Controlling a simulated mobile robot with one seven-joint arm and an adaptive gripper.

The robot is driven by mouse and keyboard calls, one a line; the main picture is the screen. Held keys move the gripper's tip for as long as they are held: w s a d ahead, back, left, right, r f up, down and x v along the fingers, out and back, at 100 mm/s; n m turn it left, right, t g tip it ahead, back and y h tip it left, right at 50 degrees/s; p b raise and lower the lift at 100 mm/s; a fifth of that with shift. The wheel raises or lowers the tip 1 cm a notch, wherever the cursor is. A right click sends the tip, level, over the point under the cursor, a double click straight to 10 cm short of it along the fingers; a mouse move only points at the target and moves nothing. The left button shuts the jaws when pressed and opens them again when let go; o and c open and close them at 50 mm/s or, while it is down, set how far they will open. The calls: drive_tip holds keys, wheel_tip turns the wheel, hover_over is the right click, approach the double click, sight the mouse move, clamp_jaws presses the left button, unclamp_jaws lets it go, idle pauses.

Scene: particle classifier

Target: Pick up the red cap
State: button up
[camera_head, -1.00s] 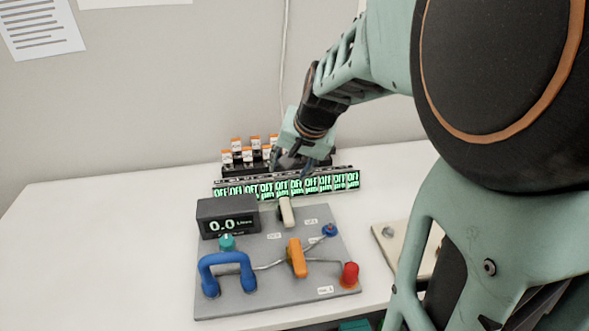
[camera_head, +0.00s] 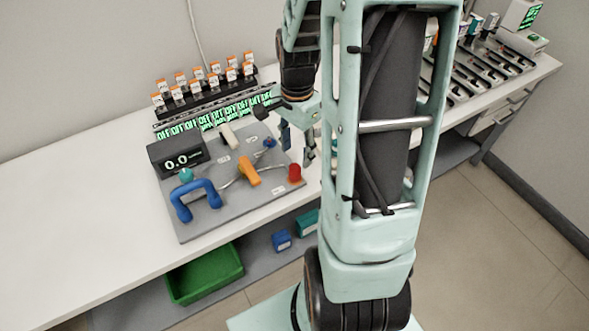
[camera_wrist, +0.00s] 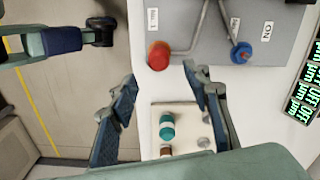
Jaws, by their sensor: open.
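The red cap (camera_head: 295,172) is a short upright cylinder at the front right corner of the grey board, at the end of a metal pipe. It also shows in the wrist view (camera_wrist: 158,55), seen from above. My gripper (camera_head: 299,150) hangs just right of the board, behind the red cap in the picture. In the wrist view my gripper (camera_wrist: 160,76) is open, with nothing between its fingers. The red cap appears just beyond the fingertips, apart from them. Its height relative to the fingers is hard to tell.
The grey board (camera_head: 220,212) also carries an orange handle (camera_head: 249,171), a blue handle (camera_head: 197,200) and a blue knob (camera_head: 269,142). A beige plate (camera_wrist: 187,111) with a teal-capped item (camera_wrist: 166,121) lies beneath my fingers. A green bin (camera_head: 205,274) sits below the table.

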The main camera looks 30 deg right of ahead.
sight(295, 166)
wheel_tip(295, 166, down, 2)
drive_tip(key=shift+f, duration=0.1)
drive_tip(key=shift+s+a+f, duration=0.1)
drive_tip(key=shift+a+f, duration=0.05)
drive_tip(key=shift+f, duration=1.2)
drive_tip(key=shift+s+a+f, duration=0.1)
drive_tip(key=shift+a+f, duration=0.05)
drive_tip(key=shift+f, duration=1.15)
drive_tip(key=c, duration=1.2)
drive_tip(key=shift+o, duration=0.2)
drive_tip(key=shift+w+r, duration=0.1)
drive_tip(key=shift+c, duration=0.2)
